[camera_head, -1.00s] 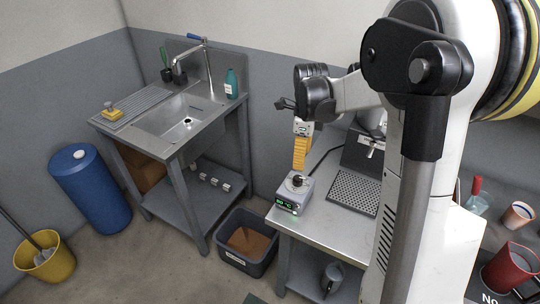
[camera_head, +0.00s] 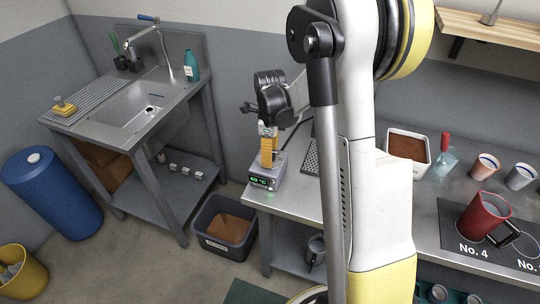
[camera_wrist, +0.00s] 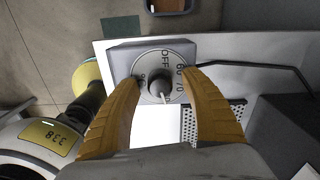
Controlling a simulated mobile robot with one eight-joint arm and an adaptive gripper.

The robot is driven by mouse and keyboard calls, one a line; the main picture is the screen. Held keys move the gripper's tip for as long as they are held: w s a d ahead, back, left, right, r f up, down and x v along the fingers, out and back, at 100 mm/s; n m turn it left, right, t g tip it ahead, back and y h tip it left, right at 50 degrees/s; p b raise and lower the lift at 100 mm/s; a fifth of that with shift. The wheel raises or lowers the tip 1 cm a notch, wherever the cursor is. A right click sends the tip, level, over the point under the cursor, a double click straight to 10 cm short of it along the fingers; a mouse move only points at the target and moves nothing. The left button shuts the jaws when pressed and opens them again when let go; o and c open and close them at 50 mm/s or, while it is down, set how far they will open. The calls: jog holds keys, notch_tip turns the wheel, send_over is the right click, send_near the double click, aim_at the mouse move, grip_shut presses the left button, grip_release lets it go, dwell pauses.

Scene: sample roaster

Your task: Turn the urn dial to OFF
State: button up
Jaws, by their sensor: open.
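The urn dial (camera_wrist: 160,87) is a dark round knob with a pale pointer, on a grey plate marked OFF, 60, 70 and more numbers. In the wrist view its pointer is toward the bottom of the picture, away from OFF at the top. The dial sits on a small grey control box (camera_head: 263,183) with a green temperature readout at the bench's left end. My gripper (camera_wrist: 161,76) is open, with its orange fingers on either side of the knob. In the head view, the fingers reach down to the box top and hide the knob; contact cannot be told.
A steel bench (camera_head: 300,205) carries the box. A dark bin (camera_head: 224,228) stands on the floor beside it. A sink unit (camera_head: 120,125) is at left. A red jug (camera_head: 484,216), cups and a white tray (camera_head: 407,150) are at right.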

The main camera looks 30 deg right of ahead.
jog(key=shift+c, duration=0.5)
grip_shut()
